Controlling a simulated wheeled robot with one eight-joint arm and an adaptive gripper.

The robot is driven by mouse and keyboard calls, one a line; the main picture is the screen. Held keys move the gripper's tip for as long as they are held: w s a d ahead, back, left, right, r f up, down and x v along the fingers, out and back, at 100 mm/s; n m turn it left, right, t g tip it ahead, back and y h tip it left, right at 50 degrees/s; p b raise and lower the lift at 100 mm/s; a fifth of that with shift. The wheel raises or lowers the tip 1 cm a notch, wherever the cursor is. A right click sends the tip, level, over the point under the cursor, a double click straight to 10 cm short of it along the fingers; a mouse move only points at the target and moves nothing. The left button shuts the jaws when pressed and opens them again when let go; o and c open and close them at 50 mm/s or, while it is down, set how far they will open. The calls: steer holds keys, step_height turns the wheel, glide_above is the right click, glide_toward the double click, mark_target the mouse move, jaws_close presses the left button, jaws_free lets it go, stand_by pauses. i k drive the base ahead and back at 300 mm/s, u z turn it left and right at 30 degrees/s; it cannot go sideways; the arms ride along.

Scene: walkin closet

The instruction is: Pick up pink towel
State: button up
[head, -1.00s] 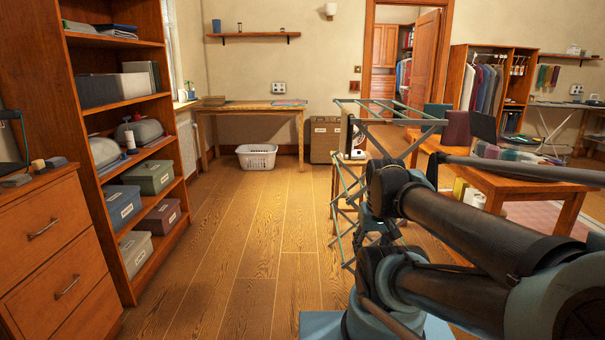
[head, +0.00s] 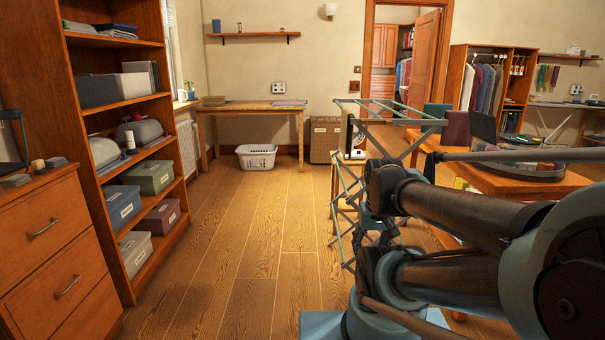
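I cannot make out a pink towel for certain. A small flat pinkish item (head: 290,103) lies on the far wooden table (head: 240,107), too small to identify. Several small coloured cloths (head: 547,76) hang under the wall shelf at the far right. My arm fills the lower right of the head view and hides part of the right-hand table. My gripper is outside the picture, so its state does not show.
A drying rack (head: 345,190) stands close in front, left of my arm. The right-hand table (head: 560,186) bears a dark round tray (head: 525,168). Shelves (head: 128,150) and drawers (head: 50,255) line the left. A white basket (head: 257,158) stands far off. The middle floor is clear.

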mark_target(456, 134)
steer(key=z, duration=2.25)
steer(key=i, duration=3.65)
